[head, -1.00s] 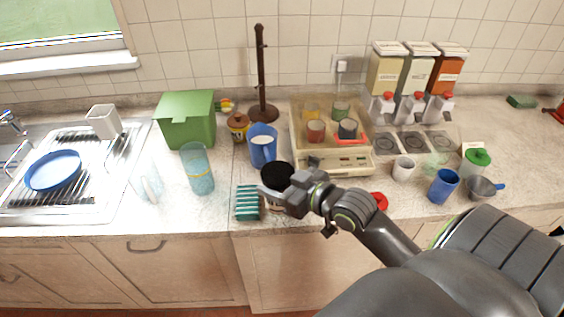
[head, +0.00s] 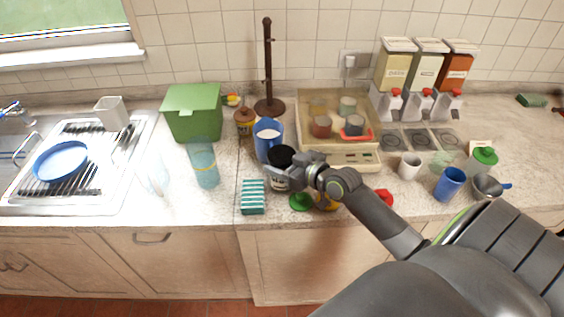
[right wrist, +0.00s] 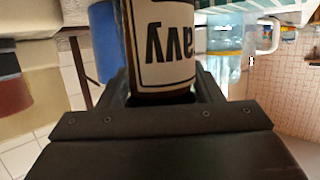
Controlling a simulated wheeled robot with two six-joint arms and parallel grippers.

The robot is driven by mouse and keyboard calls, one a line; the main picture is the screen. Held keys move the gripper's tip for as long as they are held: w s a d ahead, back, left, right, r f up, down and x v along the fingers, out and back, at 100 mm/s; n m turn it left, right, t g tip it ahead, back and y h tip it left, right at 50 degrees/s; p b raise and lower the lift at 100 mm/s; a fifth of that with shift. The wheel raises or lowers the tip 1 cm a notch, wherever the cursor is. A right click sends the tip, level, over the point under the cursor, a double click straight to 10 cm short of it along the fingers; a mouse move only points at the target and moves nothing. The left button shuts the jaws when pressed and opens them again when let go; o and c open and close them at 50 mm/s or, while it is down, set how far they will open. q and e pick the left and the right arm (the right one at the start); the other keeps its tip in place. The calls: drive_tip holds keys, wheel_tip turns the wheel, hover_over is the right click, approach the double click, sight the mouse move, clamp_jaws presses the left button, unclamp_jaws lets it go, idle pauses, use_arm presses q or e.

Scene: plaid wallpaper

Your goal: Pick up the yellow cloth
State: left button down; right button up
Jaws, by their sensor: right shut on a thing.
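A small yellow item (head: 327,204) shows at the counter's front, partly covered by my right arm; I cannot tell whether it is a cloth. A teal-and-white striped cloth (head: 253,197) lies left of it near the front edge. My right gripper (head: 278,172) is shut on a dark-lidded jar (head: 281,156). In the right wrist view the jar (right wrist: 162,45) stands between the fingers, its pale label reading "avy". My left gripper is not in view.
A blue pitcher (head: 268,139) stands behind the jar. A green lid (head: 301,201) lies right of the striped cloth. The counter's far right is fairly clear.

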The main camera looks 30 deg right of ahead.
drive_tip(key=shift+r, duration=0.1)
drive_tip(key=o, duration=1.3)
drive_tip(key=shift+f, duration=0.2)
drive_tip(key=shift+c, duration=0.2)
